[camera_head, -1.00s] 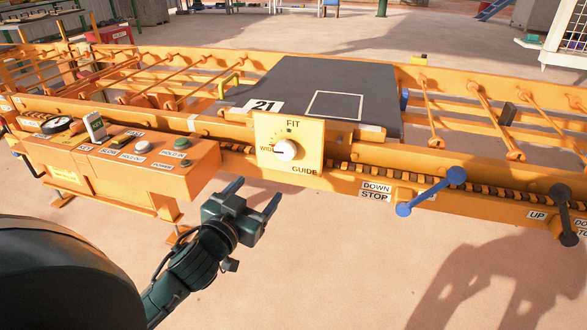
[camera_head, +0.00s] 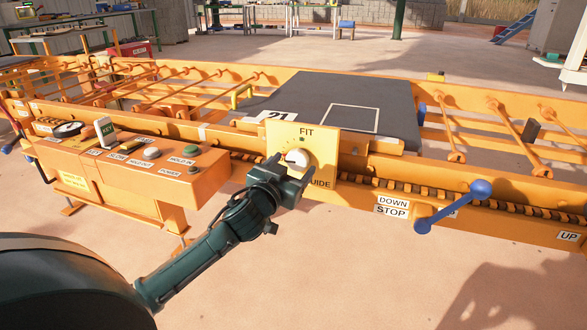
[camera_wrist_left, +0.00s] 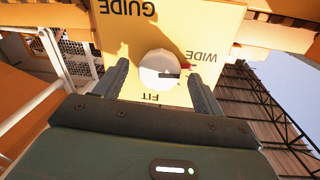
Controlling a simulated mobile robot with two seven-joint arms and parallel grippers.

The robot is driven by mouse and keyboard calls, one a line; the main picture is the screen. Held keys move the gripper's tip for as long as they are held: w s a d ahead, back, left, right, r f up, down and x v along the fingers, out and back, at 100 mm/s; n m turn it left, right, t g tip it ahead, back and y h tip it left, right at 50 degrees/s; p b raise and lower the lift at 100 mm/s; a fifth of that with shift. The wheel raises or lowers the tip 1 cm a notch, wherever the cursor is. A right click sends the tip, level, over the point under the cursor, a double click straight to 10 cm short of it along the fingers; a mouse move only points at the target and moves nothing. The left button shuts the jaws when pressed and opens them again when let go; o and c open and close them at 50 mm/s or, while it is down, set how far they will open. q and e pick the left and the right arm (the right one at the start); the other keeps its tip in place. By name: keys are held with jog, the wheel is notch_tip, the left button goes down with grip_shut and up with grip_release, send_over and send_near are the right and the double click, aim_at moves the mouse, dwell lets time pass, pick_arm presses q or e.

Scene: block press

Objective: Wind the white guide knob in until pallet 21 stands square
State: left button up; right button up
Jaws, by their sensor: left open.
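The white guide knob (camera_head: 297,157) sits on a yellow plate (camera_head: 327,150) marked FIT and GUIDE. My left gripper (camera_head: 291,172) is open in front of the plate, its fingers at the knob. In the left wrist view the fingers (camera_wrist_left: 160,82) stand on either side of the knob (camera_wrist_left: 155,66), with gaps showing. The knob's dark mark points toward the red mark beside WIDE. My right gripper is out of view.
An orange control box (camera_head: 130,165) with buttons stands left of the plate. A blue lever (camera_head: 452,205) by the DOWN and STOP labels sticks out on the right. The conveyor rail (camera_head: 400,165) runs behind. The floor (camera_head: 330,270) in front is clear.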

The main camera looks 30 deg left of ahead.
pick_arm(q)
jog(key=shift+w+a, duration=0.1)
jog(key=shift+w, duration=0.55)
jog(key=shift+c, duration=0.2)
jog(key=c, duration=0.9)
